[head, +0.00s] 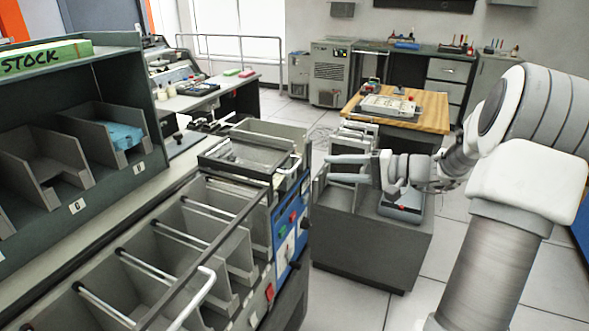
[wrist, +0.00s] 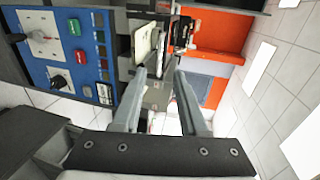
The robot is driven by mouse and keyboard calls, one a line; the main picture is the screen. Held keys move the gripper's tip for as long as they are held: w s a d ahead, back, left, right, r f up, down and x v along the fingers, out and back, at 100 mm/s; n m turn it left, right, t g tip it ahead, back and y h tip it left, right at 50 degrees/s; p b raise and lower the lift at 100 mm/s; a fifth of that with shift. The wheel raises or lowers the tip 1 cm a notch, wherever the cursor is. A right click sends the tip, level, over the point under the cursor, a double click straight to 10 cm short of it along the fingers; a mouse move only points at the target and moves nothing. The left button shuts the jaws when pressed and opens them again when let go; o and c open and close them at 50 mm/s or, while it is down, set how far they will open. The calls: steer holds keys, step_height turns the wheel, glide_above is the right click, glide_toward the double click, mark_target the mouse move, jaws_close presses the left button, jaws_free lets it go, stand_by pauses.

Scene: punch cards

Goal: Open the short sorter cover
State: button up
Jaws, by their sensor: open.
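The sorter is the long grey machine with open-looking pockets at the left of the head view. The short cover (head: 225,166) appears to be the dark-framed, flat lid at its far end. It looks closed, with a pale curved handle (head: 297,163) at its right edge. A longer framed cover with its own pale handle (head: 197,302) lies over the nearer pockets. My gripper (head: 329,168) is open and empty, right of the short cover's handle and apart from it, fingers pointing left. In the wrist view its two fingers (wrist: 160,73) are spread with nothing clearly between them.
A blue control panel (head: 291,232) with switches is on the sorter's right end; it also shows in the wrist view (wrist: 72,48). A grey cabinet (head: 375,240) stands below my gripper. A STOCK shelf (head: 60,185) rises at left. A wooden-topped table (head: 432,104) stands behind.

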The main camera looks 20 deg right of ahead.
mark_target(295, 167)
steer(key=x, duration=1.1)
steer(key=shift+b, duration=0.35)
jaws_close()
stand_by(0.7)
